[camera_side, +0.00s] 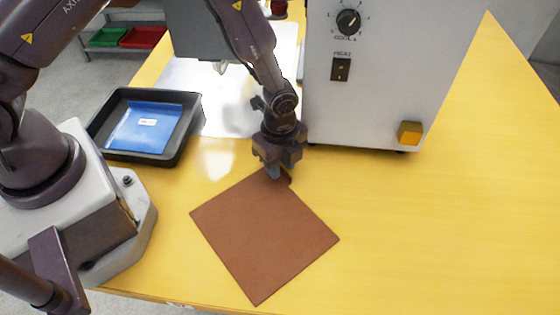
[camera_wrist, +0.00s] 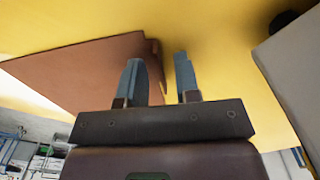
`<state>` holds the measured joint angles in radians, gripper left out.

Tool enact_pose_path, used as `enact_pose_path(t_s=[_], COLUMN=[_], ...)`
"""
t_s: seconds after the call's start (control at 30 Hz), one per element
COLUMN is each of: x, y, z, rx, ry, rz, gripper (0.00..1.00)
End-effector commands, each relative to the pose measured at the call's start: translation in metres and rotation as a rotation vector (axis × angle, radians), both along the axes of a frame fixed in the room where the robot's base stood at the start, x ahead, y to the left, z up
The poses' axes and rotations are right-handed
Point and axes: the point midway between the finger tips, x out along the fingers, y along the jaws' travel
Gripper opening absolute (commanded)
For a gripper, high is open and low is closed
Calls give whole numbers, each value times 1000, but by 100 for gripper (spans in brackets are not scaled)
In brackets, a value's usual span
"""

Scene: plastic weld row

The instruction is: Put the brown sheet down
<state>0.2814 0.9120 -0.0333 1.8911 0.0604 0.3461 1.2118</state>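The brown sheet (camera_side: 265,240) is a thin square that appears to lie flat on the yellow table, in front of the white machine. It also fills the left part of the wrist view (camera_wrist: 85,72). My gripper (camera_side: 273,172) is at the sheet's far corner, pointing down close to the table. In the wrist view my gripper's two blue-grey fingers (camera_wrist: 160,78) stand apart with a gap between them. The left finger overlaps the sheet and the right finger is over bare yellow table. The sheet's edge shows in the gap, closer to the left finger.
A black tray (camera_side: 140,157) with a blue sheet (camera_side: 168,116) stands at the left. The white machine (camera_side: 385,95) with a knob and switch stands just behind my gripper. A shiny metal plate (camera_side: 180,80) lies behind the tray. The table (camera_side: 440,230) is clear at the right.

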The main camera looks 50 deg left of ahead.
Motion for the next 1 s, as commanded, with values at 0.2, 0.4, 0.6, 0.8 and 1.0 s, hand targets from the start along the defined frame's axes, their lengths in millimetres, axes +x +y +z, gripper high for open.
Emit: enact_pose_path(t_s=[0.2,0.4,0.6,0.8,1.0], x=[2,2,2,1,1], y=[0,0,0,0,0], z=[31,75,108,121,121], rx=[-2,-2,-1,0,0], ry=[-5,-7,-4,-1,0], rz=[-1,1,1,0,0], gripper=[30,30,30,30,30])
